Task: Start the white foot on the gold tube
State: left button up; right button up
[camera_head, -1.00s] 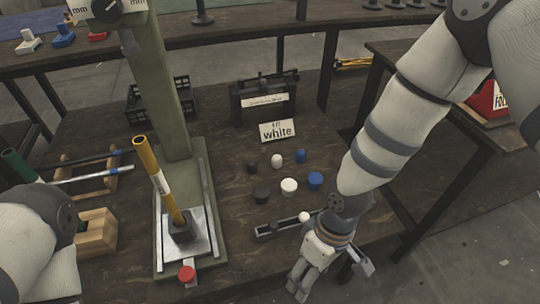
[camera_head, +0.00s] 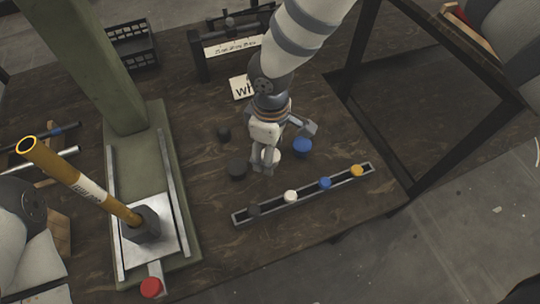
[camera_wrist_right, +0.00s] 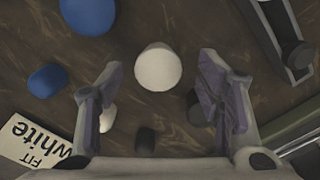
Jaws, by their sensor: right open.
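The gold tube (camera_head: 80,186) stands in a dark socket (camera_head: 142,222) on the press's bright plate, its open end up. The white foot (camera_wrist_right: 158,68) is a short round white piece on the dark table; in the head view it (camera_head: 276,154) is partly hidden by my right gripper. My right gripper (camera_head: 263,166) is above it, pointing down. In the wrist view my right gripper (camera_wrist_right: 160,72) is open and empty, with the white foot showing between its fingers. My left arm shows at the left edge, but its gripper is out of view.
Large black (camera_head: 237,170) and blue (camera_head: 302,147) feet and smaller pieces stand close by. A slotted rail (camera_head: 308,190) with coloured knobs lies in front. The green press column (camera_head: 85,65) and a red knob (camera_head: 151,288) are left.

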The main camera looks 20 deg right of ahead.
notch_tip(320, 180, down, 2)
jog(key=shift+f, duration=0.1)
jog(key=shift+w, duration=0.1)
jog(key=c, duration=1.1)
jog(key=shift+o, duration=0.2)
